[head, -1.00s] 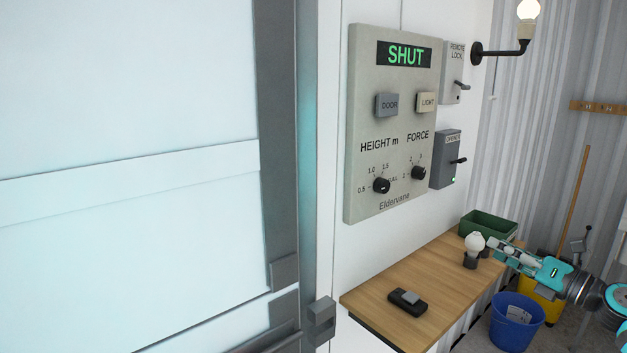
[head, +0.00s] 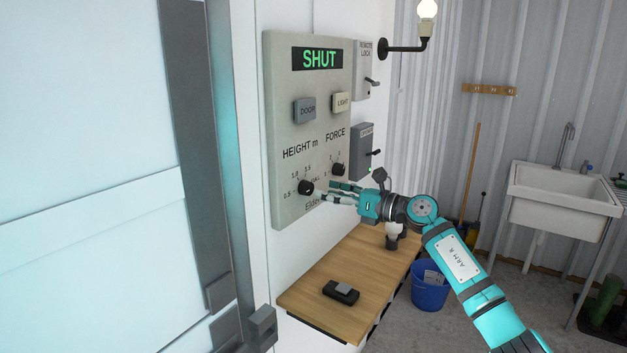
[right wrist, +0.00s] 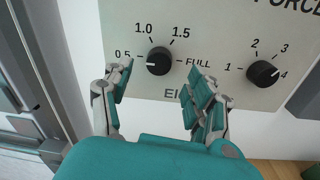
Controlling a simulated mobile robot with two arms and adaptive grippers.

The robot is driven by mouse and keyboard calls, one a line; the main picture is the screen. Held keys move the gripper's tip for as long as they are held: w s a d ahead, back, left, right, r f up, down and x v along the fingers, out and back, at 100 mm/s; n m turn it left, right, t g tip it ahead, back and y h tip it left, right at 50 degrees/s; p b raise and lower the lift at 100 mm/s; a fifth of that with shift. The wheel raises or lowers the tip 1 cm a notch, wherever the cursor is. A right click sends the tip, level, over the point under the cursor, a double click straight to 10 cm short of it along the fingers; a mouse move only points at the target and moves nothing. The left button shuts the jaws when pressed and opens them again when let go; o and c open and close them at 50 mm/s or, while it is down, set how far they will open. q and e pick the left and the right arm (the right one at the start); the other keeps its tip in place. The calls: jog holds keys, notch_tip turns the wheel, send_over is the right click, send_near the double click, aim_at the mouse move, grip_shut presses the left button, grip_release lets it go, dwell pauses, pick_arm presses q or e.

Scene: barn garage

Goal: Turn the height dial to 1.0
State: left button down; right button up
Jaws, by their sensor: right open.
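The height dial (head: 305,187) is a round black knob low on the grey control panel (head: 283,85). In the right wrist view the dial (right wrist: 158,61) has its white mark pointing left, towards 0.5. The 1.0 label stands at its upper left. My right gripper (head: 328,191) is open in front of the panel. In the right wrist view its teal fingers (right wrist: 158,79) stand apart, one to each lower side of the dial, and hold nothing. I cannot tell how far the tips are from the panel. My left gripper is not in view.
The force dial (right wrist: 263,72) is close to the right of the gripper. Door (head: 305,109) and light (head: 341,102) buttons are above; the display (head: 317,59) reads SHUT. A wooden shelf (head: 320,270) with a dark device (head: 340,292) juts out below. A large door frame stands left.

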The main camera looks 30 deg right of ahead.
aim_at(311, 188)
jog(key=p+x, duration=0.1)
jog(key=x, duration=0.4)
jog(key=shift+s, duration=0.1)
jog(key=shift+d, duration=0.1)
jog(key=c, duration=1.1)
